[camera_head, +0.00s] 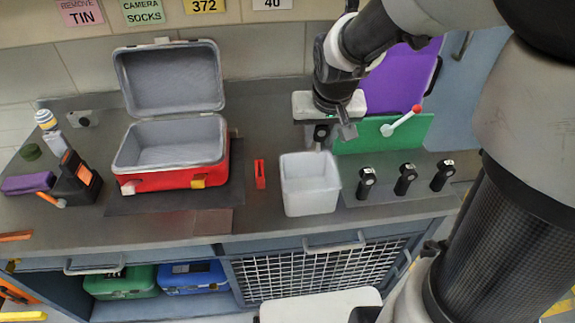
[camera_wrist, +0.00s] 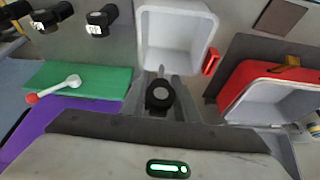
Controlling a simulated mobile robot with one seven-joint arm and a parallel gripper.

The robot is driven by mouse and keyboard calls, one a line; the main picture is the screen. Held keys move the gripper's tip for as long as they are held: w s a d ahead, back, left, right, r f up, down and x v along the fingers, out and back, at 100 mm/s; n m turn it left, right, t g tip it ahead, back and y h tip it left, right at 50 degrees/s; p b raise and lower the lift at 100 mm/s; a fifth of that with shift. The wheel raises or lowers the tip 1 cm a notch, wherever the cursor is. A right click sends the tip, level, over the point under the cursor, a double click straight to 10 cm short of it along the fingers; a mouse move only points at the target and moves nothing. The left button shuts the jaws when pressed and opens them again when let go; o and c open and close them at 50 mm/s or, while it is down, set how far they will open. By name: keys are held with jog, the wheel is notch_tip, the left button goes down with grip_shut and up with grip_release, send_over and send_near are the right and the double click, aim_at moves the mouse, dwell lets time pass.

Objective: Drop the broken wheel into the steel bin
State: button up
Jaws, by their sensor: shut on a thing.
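My gripper (camera_head: 334,133) is shut on a small dark round wheel (camera_wrist: 159,95). In the wrist view the wheel shows a black rim and a lighter hub between the fingers. In the head view the wheel (camera_head: 321,132) is a small dark shape, partly hidden by the gripper. An open, square, light grey bin (camera_head: 310,206) stands on the counter just in front of the gripper; no other bin is in view. It also shows at the top of the wrist view (camera_wrist: 146,38). The wheel is beside the bin's far side in both views, not inside it.
An open red case (camera_head: 180,179) stands left of the bin on a dark mat, with a small red block (camera_head: 260,174) between. Several black knobbed items (camera_head: 405,180) stand to the right. A green panel (camera_head: 350,140) with a red-tipped white lever (camera_head: 402,121) lies behind.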

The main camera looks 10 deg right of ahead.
jog(key=shift+s+f, duration=0.2)
jog(key=shift+f, duration=0.3)
notch_tip(320, 180, down, 6)
jog(key=b, duration=0.4)
jog(key=shift+r+b, duration=0.25)
jog(key=shift+b, duration=0.1)
jog(key=o, duration=1.2)
jog(key=shift+c, duration=0.2)
jog(key=p+v, duration=0.4)
jog(key=v, duration=1.3)
jog(key=shift+r, duration=0.2)
